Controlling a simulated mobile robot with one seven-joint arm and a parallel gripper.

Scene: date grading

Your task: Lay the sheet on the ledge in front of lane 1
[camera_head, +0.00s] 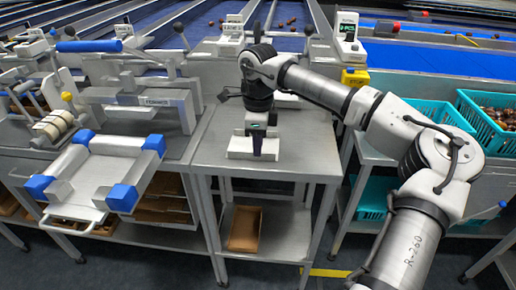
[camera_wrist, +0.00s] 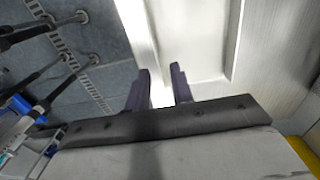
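My gripper (camera_head: 257,152) points down over the grey metal table in the middle of the head view. In the wrist view its two dark fingers (camera_wrist: 162,78) stand apart, with no object visible between them. A small white shape shows around the gripper's lower end in the head view; I cannot tell whether it is part of my gripper or a separate thing. I cannot make out a sheet for certain in either view. A grey metal ledge (camera_head: 215,47) runs along the front of the lanes. Small signs stand there, too small to read surely.
The metal table (camera_head: 285,160) is otherwise bare, with a brown tray (camera_head: 246,228) on its lower shelf. A white frame with blue corners (camera_head: 100,185) stands left. Teal crates (camera_head: 478,125) stand right, one holding dates. A yellow box (camera_head: 355,77) sits near the ledge.

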